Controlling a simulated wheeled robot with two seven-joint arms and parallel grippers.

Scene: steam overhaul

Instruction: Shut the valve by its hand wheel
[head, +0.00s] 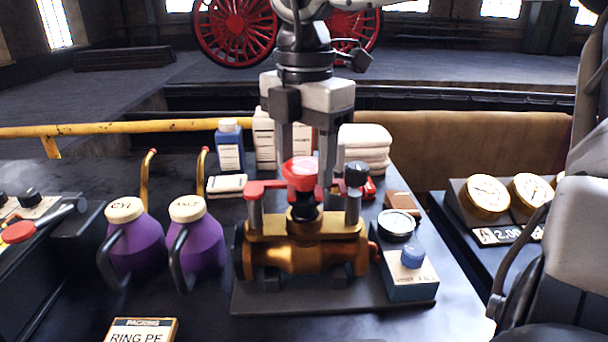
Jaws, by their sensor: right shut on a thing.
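The brass valve (300,252) lies on a dark base plate on the bench, in the middle of the head view. My right gripper (306,165) points straight down over the valve from above. Its two fingers reach down at the hand wheel, one on each side of the hub, and it is shut on the wheel. The hub and valve top hide the fingertips and the rear of the wheel. My left gripper is not in view.
Two purple oil cans (134,243) (195,238) stand left of the valve. Bottles and folded cloths (365,150) stand behind. A packing box (142,330) lies at the front.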

